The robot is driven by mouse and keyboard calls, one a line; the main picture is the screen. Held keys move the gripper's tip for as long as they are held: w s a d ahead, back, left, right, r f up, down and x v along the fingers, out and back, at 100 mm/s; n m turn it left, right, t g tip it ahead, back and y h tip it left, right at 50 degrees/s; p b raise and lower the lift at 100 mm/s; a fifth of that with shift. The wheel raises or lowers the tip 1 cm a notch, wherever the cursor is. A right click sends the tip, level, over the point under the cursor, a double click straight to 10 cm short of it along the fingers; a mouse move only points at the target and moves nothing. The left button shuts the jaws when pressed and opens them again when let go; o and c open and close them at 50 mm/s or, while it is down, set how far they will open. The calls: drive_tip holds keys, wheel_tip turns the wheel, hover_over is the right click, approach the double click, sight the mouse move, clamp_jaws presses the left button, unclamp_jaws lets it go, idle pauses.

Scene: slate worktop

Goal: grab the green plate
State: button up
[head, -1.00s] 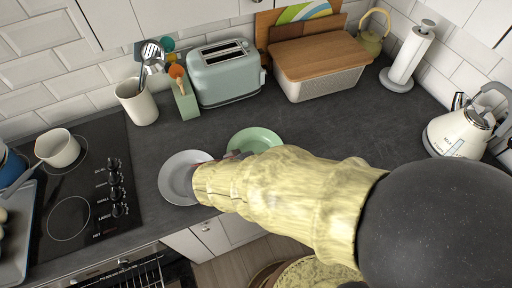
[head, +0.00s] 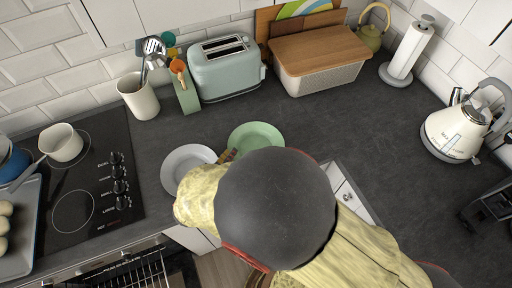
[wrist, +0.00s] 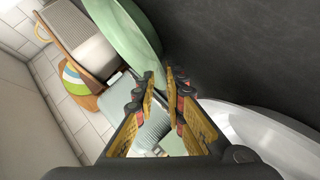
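The green plate (head: 254,136) lies on the dark worktop, right of a white plate. Its near side is partly hidden by my arm in the head view. In the wrist view the green plate (wrist: 122,32) shows at the upper left, just beyond the fingertips. My gripper (wrist: 160,78) is open, with a narrow gap between its tips and nothing held in it. The fingertips are close to the plate's rim; I cannot tell whether they touch it. In the head view my gripper (head: 229,155) shows only as a small part between the two plates.
The white plate (head: 186,163) is close on the left, and also shows at the lower right in the wrist view (wrist: 270,138). A toaster (head: 226,70), utensil crock (head: 138,99) and bread bin (head: 318,72) stand behind. A hob (head: 95,180) is left. The worktop right of the plates is clear.

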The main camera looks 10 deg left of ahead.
drive_tip(key=shift+w+d+f, duration=0.1)
drive_tip(key=shift+w+f, duration=0.2)
drive_tip(key=shift+w, duration=0.35)
drive_tip(key=shift+c, duration=0.3)
clamp_jaws()
drive_tip(key=shift+r, duration=0.1)
